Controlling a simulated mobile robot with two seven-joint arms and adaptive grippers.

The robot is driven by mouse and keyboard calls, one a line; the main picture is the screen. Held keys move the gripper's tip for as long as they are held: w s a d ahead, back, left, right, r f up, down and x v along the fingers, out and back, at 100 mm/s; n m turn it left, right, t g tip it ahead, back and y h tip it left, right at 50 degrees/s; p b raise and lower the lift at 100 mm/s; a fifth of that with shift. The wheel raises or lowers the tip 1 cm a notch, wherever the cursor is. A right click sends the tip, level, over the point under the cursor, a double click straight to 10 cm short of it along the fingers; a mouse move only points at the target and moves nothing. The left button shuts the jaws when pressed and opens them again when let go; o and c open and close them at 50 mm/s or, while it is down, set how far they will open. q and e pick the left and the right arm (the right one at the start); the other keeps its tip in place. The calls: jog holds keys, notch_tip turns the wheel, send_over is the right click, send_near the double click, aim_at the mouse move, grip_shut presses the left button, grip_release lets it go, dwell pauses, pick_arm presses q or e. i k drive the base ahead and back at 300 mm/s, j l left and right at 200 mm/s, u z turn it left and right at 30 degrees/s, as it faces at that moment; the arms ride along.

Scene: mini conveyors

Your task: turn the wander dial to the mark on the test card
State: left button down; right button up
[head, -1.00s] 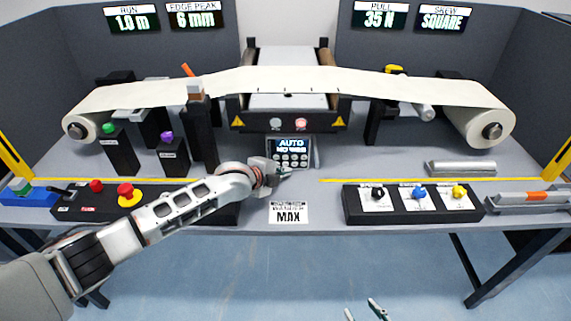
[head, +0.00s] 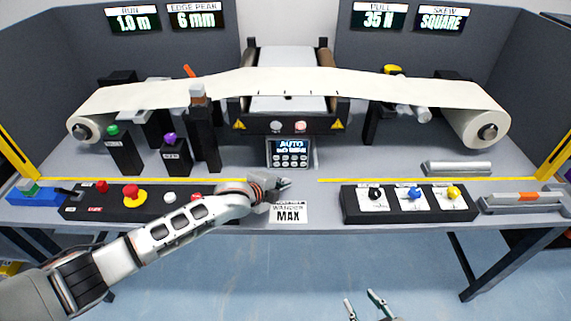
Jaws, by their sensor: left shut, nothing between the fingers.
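The test card (head: 289,214) is white and lies at the front edge of the table; it reads WANDER MAX. I cannot tell which control is the wander dial: a green knob (head: 113,131) and a purple knob (head: 170,138) top black posts at the left, and black (head: 376,194), blue (head: 415,194) and yellow (head: 453,192) knobs sit on a panel at the right; their labels are too small to read. My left gripper (head: 286,184) is shut and empty just above the card. My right gripper (head: 366,301) is open and empty, low in front of the table.
A keypad (head: 290,153) with an AUTO display stands behind my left gripper. A white web (head: 280,80) runs between two rolls across the back. A panel with a red stop button (head: 131,191) lies left. The table between the keypad and right panel is clear.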

aim_at(452, 192)
jog(key=k, duration=1)
